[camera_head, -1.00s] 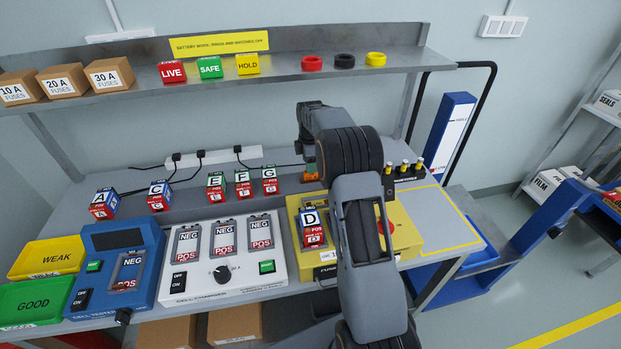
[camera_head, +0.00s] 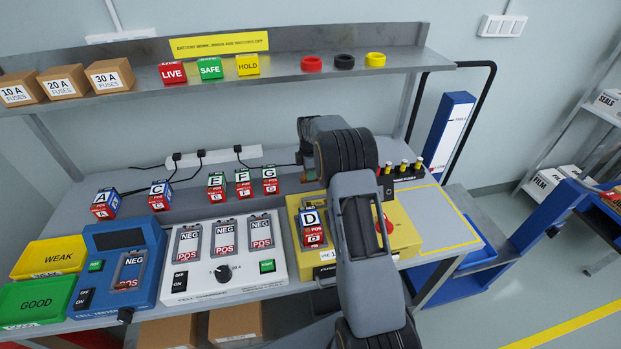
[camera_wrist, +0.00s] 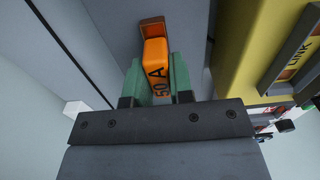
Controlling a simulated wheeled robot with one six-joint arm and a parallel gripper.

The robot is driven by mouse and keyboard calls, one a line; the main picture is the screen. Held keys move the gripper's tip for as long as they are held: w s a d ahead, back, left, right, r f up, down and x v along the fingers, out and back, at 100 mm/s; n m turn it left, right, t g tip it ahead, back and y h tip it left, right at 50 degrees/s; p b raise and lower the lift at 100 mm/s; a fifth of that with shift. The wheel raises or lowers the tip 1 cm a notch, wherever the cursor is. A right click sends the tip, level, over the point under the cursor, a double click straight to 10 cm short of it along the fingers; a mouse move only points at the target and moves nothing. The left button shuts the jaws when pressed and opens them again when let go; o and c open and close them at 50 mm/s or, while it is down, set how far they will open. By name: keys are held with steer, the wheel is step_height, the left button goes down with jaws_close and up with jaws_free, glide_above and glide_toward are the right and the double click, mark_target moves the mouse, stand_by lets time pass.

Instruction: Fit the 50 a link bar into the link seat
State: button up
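The orange 50 A link bar (camera_wrist: 155,62) shows in the wrist view between the two green fingers of my gripper (camera_wrist: 156,82). The fingers are closed against its sides, and its far end has a darker orange-brown part. The link seat (camera_wrist: 294,62), a grey-framed slot marked LINK on the yellow unit, is at the right edge of the wrist view, apart from the bar. In the head view the yellow unit (camera_head: 405,238) stands on the bench, partly behind my arm.
A D cell (camera_head: 311,228) sits in the yellow unit, left of my arm. Cells E, F and G (camera_head: 243,184) stand behind the white charger (camera_head: 222,262). Small capped posts (camera_head: 405,168) stand behind the unit. The yellow-outlined area (camera_head: 437,218) at the right is clear. A shelf (camera_head: 290,68) spans above.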

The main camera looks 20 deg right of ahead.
jaws_close()
steer(key=shift+r, duration=0.1)
